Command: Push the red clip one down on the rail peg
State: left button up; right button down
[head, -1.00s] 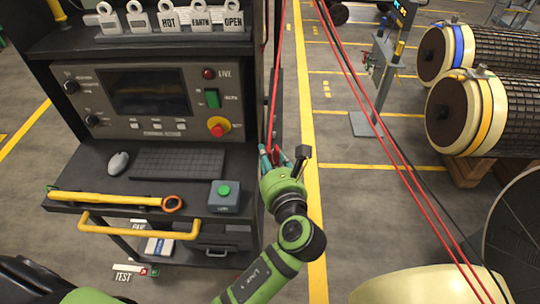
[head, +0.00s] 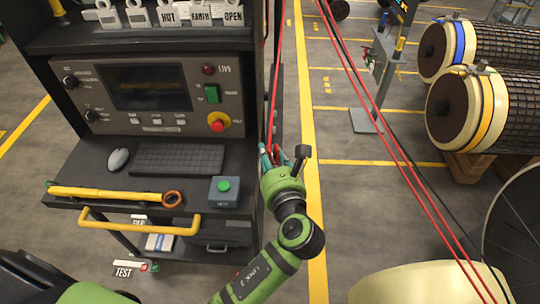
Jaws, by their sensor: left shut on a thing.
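My left arm reaches up from the bottom, and its green gripper (head: 275,158) is beside the right side of the test cart. It is shut on the red clip (head: 271,149), of which only a small red part shows between the teal-tipped fingers. A red lead runs down along the cart's side to the clip. The rail peg cannot be made out; the cart's side and the gripper may hide it. I cannot tell whether the clip touches a peg. My right gripper is not in view.
The cart (head: 75,175) carries a keyboard (head: 178,159), a mouse (head: 118,159), a yellow wrench-like tool (head: 115,194) and a green-button box (head: 223,191). Red cables (head: 385,130) cross at the right. Large rotors (head: 462,112) stand at the far right.

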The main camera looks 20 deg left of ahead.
pick_arm(q)
jog(key=shift+f, duration=0.2)
jog(key=o, duration=1.3)
